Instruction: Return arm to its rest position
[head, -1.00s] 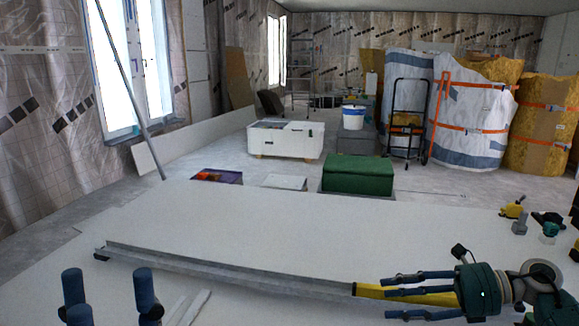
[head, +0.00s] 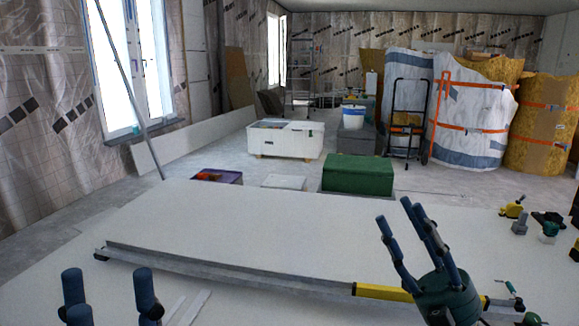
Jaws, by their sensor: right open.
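My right gripper (head: 412,235) is at the lower right of the head view. Its blue fingers are spread and point up, with nothing between them. It stands in front of the yellow end (head: 383,292) of a long grey metal rail, covering part of what lies behind it. Two blue fingers of my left gripper (head: 108,294) show at the lower left edge, apart, with nothing seen between them. The rest of that gripper is cut off by the frame. The grey rail (head: 220,265) lies along the front edge of a large white panel (head: 270,222).
Thin white strips (head: 190,308) lie near the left gripper. Small tools, including a yellow one (head: 513,207), lie at the panel's right end. A green box (head: 358,174) and a white crate (head: 285,139) stand beyond the panel. A thin pole (head: 128,85) leans at the left.

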